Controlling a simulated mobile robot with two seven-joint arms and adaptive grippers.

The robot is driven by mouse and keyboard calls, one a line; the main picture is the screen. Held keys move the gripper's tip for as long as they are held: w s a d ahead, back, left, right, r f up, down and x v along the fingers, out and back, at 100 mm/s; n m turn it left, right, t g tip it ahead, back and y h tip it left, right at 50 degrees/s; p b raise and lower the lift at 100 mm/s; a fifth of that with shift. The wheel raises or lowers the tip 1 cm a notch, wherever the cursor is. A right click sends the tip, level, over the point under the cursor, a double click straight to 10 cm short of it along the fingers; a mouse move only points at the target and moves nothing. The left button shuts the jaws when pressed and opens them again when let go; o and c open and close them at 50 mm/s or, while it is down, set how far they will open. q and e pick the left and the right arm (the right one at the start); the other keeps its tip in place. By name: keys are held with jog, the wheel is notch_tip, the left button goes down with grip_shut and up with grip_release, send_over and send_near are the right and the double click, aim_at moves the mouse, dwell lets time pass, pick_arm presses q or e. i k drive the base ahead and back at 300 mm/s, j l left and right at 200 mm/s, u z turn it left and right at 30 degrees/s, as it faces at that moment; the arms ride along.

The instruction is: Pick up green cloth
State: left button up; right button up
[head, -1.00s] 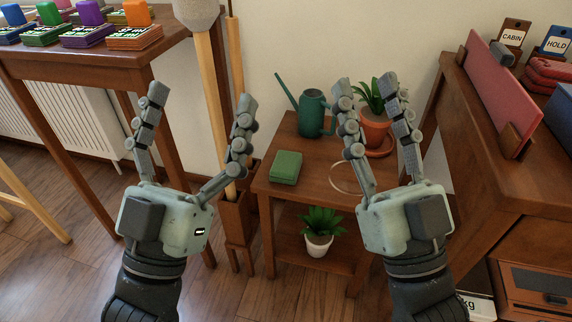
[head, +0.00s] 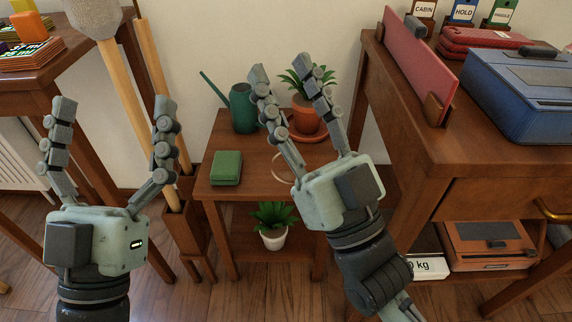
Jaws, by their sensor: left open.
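The folded green cloth (head: 227,167) lies flat on the left part of the small wooden side table's top (head: 240,143). My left gripper (head: 113,108) is open and empty, to the left of the cloth and apart from it. My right gripper (head: 281,68) is open and empty, with its fingers closer together than the left one's. It is to the right of the cloth and covers part of the table top in the picture.
A green watering can (head: 243,109) and a potted plant (head: 308,118) stand at the table's back. A thin ring (head: 275,170) lies near its middle. Another plant (head: 273,226) is on the lower shelf. Long-handled tools (head: 133,95) stand left; a desk with a blue case (head: 530,95) is right.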

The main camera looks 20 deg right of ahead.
aim_at(226, 167)
jog(key=j+z, duration=0.4)
jog(key=j, duration=0.8)
jog(key=j+z, duration=0.35)
jog(key=j, duration=0.85)
jog(key=k, duration=0.05)
